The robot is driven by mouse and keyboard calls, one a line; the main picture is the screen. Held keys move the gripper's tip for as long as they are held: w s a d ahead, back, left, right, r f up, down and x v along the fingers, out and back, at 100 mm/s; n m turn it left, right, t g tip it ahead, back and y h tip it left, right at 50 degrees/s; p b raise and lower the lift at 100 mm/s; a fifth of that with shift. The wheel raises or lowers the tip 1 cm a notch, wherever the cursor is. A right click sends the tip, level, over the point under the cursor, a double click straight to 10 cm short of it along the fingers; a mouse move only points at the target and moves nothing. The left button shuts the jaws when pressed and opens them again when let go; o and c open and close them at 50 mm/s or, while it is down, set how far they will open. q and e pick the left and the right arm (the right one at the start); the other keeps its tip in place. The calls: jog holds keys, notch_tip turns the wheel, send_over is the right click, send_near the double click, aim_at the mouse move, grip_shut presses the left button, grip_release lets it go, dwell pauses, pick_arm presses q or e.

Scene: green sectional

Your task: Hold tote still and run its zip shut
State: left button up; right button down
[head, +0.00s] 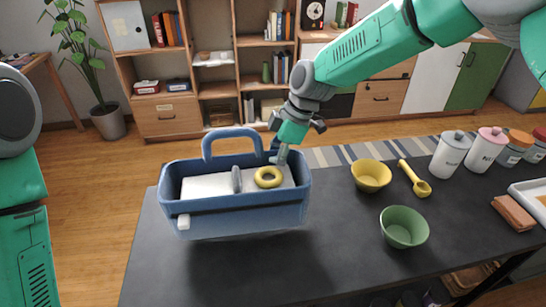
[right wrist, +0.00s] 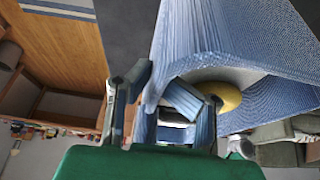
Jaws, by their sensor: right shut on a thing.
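The blue tote (head: 250,216) is over the left part of the dark table, with its top open and a blue handle loop (head: 207,146) standing at its back. Inside are a pale block and a yellow ring (head: 268,177); a yellow piece (right wrist: 225,97) also shows in the right wrist view. A small white tab (head: 184,221) sits at the tote's front left corner. My right gripper (head: 281,156) is shut on the tote at its back right rim. In the right wrist view its fingers (right wrist: 162,110) straddle the blue fabric edge. My left gripper is out of view.
On the dark table (head: 335,260), right of the tote, are a yellow bowl (head: 371,177), a yellow scoop (head: 415,180) and a green bowl (head: 404,228). Lidded jars (head: 450,155) stand farther right near a brown cloth (head: 514,213). The table front beside the tote is clear.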

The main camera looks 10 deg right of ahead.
jog(key=shift+f, duration=0.2)
jog(key=shift+f+b, duration=0.4)
jog(key=shift+f, duration=0.3)
jog(key=shift+f+b, duration=0.35)
jog(key=shift+f, duration=0.95)
jog(key=shift+r, duration=0.1)
jog(key=c, duration=1.9)
grip_release()
jog(key=o, duration=0.8)
jog(key=shift+c, duration=0.2)
